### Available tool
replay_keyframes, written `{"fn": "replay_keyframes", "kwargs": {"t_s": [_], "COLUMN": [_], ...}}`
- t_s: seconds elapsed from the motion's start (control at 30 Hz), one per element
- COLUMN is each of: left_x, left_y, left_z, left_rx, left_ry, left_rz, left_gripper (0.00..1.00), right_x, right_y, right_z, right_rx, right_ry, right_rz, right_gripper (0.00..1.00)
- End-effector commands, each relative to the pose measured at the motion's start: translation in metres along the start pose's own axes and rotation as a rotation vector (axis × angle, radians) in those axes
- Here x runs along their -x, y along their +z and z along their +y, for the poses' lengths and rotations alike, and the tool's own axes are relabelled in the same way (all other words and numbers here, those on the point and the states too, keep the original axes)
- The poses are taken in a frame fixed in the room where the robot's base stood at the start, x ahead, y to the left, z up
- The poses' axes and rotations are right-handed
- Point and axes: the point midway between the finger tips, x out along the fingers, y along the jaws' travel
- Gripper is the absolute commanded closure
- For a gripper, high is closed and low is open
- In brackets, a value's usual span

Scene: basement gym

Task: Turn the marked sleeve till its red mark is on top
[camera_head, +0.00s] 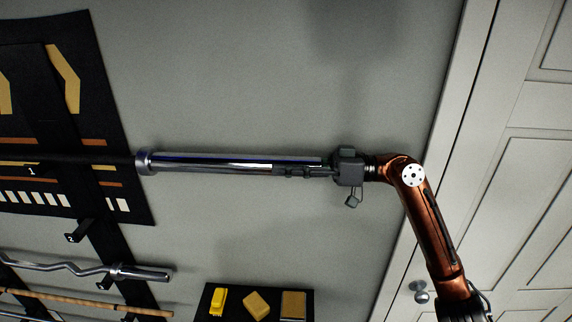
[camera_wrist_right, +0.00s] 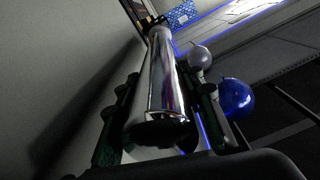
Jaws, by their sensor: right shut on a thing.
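The chrome sleeve (camera_head: 215,161) is the right end of a barbell held level along the wall, with a collar (camera_head: 143,161) at its inner end. My right gripper (camera_head: 292,171) comes in from the right, in line with the sleeve, and is shut on its outer end. In the right wrist view the sleeve (camera_wrist_right: 162,75) runs away from the camera between the two dark fingers, its dark end cap nearest. I cannot make out a red mark on the sleeve in either view; the gripper hides part of its outer end. My left gripper is not in view.
A dark rack (camera_head: 85,190) with numbered hooks stands at left. Below are a curl bar (camera_head: 80,266) and a wooden bar (camera_head: 85,303). A black shelf (camera_head: 262,290) carries yellow and tan blocks. A white door (camera_head: 500,180) is at right. Bare wall surrounds the sleeve.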

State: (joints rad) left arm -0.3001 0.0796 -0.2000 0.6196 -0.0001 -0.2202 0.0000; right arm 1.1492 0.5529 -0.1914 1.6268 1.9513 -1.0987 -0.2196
Motion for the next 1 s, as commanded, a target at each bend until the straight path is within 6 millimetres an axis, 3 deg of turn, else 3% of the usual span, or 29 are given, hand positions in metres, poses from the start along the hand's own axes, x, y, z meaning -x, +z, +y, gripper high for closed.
{"fn": "replay_keyframes", "kwargs": {"t_s": [1.0], "left_x": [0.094], "left_y": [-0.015], "left_z": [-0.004], "left_rx": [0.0], "left_ry": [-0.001], "left_rz": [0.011], "left_gripper": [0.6], "right_x": [0.0], "right_y": [-0.003], "right_z": [0.0], "right_rx": [-0.893], "right_ry": [0.0], "right_rz": [-0.001], "right_gripper": [0.88]}}
